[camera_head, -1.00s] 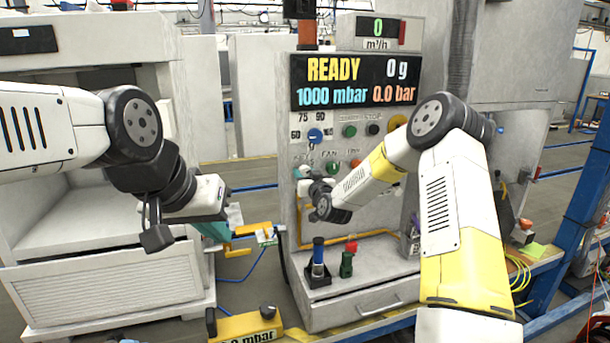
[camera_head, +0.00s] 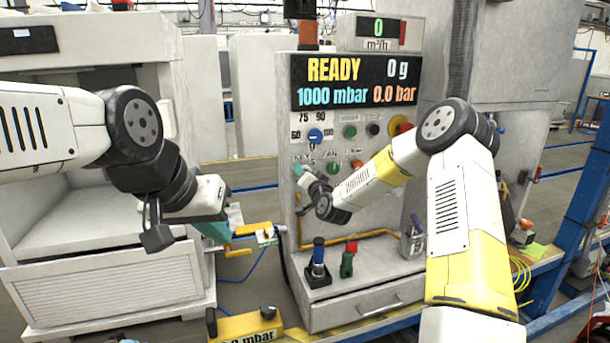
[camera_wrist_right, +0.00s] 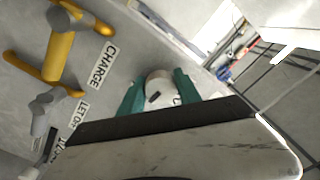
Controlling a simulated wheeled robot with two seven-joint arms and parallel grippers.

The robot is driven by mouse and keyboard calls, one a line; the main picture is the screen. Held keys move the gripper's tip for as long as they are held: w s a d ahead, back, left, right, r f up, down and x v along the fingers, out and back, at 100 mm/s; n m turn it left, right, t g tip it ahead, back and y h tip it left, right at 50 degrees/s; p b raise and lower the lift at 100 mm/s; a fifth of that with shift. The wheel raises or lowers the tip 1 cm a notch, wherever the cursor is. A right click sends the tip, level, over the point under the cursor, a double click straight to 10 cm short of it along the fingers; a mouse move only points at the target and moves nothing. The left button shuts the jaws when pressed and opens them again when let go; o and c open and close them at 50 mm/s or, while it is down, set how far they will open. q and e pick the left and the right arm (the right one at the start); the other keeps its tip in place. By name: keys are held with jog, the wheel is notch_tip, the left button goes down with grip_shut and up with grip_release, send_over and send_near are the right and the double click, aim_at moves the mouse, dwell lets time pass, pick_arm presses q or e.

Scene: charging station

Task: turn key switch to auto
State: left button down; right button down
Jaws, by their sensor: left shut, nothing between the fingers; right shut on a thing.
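The key switch (camera_wrist_right: 158,84) shows in the right wrist view as a pale round knob with a dark slot mark. The teal fingers of my right gripper (camera_wrist_right: 158,98) are closed on it, one on each side. In the head view, my right gripper (camera_head: 299,172) is at the panel's left edge, by the KEY label, and mostly covers the switch. The switch's exact setting cannot be read. My left gripper (camera_head: 214,231) is shut and empty, left of the panel, beside a yellow valve handle (camera_head: 252,230).
The panel (camera_head: 285,110) has a READY display (camera_head: 355,82), a blue dial (camera_head: 315,136), a green button (camera_head: 349,131) and a red-yellow stop button (camera_head: 398,126). A yellow box (camera_head: 245,326) sits in front.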

jog(key=shift+m, duration=2.3)
jog(key=c, duration=0.9)
grip_release()
jog(key=shift+o, duration=0.2)
jog(key=shift+s, duration=0.15)
jog(key=v, duration=0.7)
jog(key=shift+s, duration=0.3)
jog(key=shift+r, duration=0.1)
